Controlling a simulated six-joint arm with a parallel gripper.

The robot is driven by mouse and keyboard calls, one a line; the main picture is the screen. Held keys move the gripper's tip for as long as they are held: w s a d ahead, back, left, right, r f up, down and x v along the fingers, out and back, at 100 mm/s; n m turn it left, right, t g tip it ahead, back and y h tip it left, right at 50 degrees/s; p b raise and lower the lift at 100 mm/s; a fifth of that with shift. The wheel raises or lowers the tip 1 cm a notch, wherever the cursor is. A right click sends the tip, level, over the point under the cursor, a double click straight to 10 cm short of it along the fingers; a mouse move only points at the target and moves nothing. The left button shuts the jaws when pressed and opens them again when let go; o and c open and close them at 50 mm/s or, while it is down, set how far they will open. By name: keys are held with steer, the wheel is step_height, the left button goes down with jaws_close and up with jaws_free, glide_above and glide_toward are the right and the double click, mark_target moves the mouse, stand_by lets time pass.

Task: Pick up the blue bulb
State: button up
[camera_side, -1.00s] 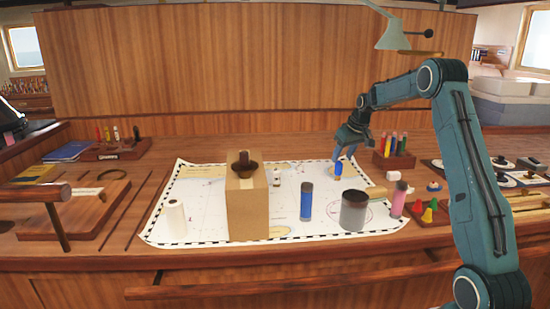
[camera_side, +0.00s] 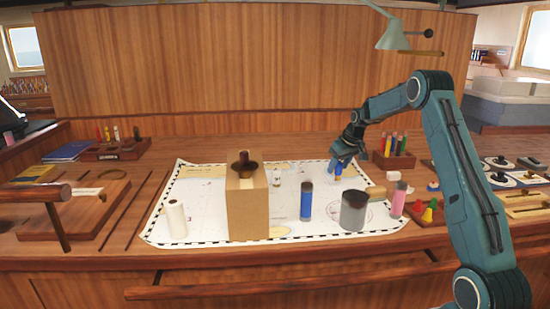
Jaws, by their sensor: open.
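The small blue bulb (camera_side: 338,171), with a pale lower end, stands on the chart toward its back right. My gripper (camera_side: 342,161) is low over it, pointing down, with its bluish fingers open. The fingers hide the upper part of the bulb. I cannot tell whether they touch it or stand on both sides of it.
On the chart (camera_side: 205,190) are a brown box (camera_side: 246,208) with a dark object on top, a dark-capped blue cylinder (camera_side: 306,203), a grey cup (camera_side: 353,211), a pink bottle (camera_side: 398,201) and a white roll (camera_side: 175,219). A wooden holder (camera_side: 393,161) stands right of my gripper.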

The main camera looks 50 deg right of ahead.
steer(key=c, duration=1)
steer(key=shift+r, duration=0.1)
steer(key=shift+c, duration=0.2)
step_height(320, 180, up, 20)
stand_by(0.8)
